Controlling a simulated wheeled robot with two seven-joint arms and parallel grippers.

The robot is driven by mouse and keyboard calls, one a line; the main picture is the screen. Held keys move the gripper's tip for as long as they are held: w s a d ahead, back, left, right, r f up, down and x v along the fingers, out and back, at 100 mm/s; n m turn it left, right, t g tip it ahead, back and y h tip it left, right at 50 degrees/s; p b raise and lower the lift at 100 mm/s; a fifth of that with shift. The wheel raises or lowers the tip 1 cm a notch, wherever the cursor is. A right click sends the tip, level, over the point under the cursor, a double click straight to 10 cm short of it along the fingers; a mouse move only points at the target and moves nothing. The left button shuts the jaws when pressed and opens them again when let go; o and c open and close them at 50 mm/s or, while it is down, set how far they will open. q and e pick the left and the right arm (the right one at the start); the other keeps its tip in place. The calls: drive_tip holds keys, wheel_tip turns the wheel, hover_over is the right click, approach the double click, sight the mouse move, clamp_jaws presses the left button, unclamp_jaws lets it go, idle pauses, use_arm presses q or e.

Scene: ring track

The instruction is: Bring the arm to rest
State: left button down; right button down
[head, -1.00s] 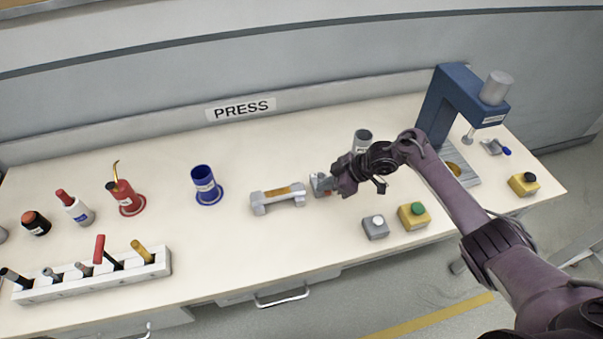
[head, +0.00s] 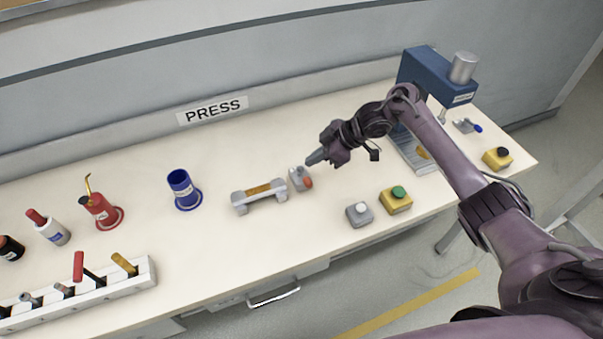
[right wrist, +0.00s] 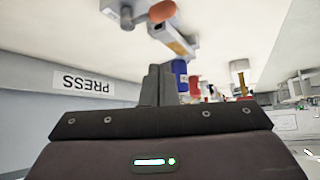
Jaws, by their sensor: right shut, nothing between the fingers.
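My right arm reaches over the white bench (head: 240,255) from the right in the head view. My right gripper (head: 314,159) is shut and empty, above the bench, just behind and to the right of a small grey piece with an orange-red end (head: 301,179). That piece also shows in the right wrist view (right wrist: 160,14), apart from the shut fingers (right wrist: 155,85). A grey block with an orange-brown strip (head: 259,195) sits left of the small piece. My left gripper is not in view.
A blue press (head: 420,70) stands at the back right. Yellow boxes with a green button (head: 397,200) and a black button (head: 497,158), and a grey button box (head: 360,214), are near the right. A blue cup (head: 182,188), red oil can (head: 100,211) and tool rack (head: 140,280) stand left.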

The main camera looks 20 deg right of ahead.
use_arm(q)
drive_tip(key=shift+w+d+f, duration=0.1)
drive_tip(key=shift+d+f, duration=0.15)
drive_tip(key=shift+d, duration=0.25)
use_arm(e)
drive_tip(key=shift+d+r, duration=0.2)
drive_tip(key=shift+r, duration=0.45)
